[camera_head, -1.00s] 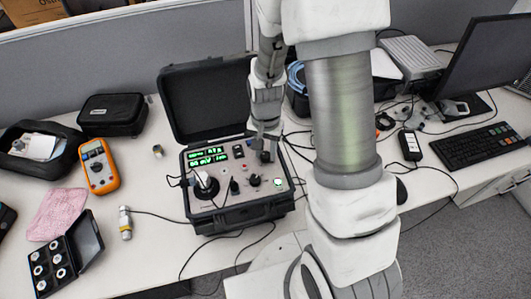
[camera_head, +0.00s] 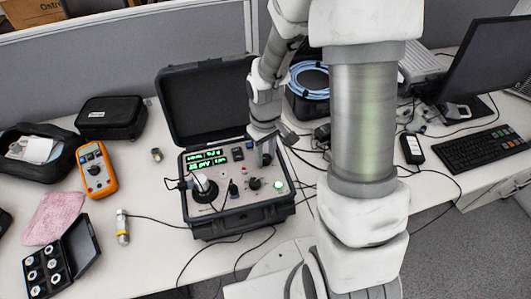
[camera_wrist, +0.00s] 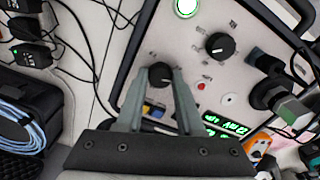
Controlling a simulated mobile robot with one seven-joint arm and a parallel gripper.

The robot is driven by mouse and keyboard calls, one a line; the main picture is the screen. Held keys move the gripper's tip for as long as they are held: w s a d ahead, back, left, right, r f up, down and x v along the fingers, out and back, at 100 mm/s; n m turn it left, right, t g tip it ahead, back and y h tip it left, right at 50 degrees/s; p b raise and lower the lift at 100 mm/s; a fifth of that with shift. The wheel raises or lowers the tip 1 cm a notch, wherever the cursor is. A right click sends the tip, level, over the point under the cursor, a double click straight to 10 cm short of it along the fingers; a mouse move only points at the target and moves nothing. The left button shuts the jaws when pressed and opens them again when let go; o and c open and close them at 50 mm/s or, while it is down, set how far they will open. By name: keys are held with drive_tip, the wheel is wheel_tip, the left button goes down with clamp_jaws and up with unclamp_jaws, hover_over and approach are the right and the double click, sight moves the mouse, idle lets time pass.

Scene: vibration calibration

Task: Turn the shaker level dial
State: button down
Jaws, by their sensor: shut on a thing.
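The open black case (camera_head: 222,232) with the shaker's control panel stands on the table in the head view. A round black dial (camera_wrist: 160,74) sits between my fingertips in the wrist view. My gripper (camera_wrist: 160,82) is shut on this dial, one finger on each side. In the head view my gripper (camera_head: 265,154) reaches down to the panel's upper right, and its fingertips largely hide the held dial. A second black dial (camera_wrist: 219,46) with a white pointer line is free, and it also shows in the head view (camera_head: 254,183). The panel lettering is too small to read.
Green displays (camera_head: 206,159), a lit green button (camera_wrist: 187,7) and a black cylindrical part with a cable (camera_head: 204,188) are on the panel. The raised lid (camera_head: 205,105) stands behind. An orange multimeter (camera_head: 96,169) lies left, and cables run right of the case.

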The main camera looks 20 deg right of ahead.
sight(265, 157)
drive_tip(key=n+p, duration=0.1)
drive_tip(key=n, duration=0.3)
drive_tip(key=shift+n, duration=0.4)
idle(0.4)
drive_tip(key=c, duration=0.5)
unclamp_jaws()
drive_tip(key=shift+r, duration=0.1)
wheel_tip(265, 157, up, 17)
drive_tip(key=shift+r+p, duration=0.1)
drive_tip(key=shift+p, duration=1)
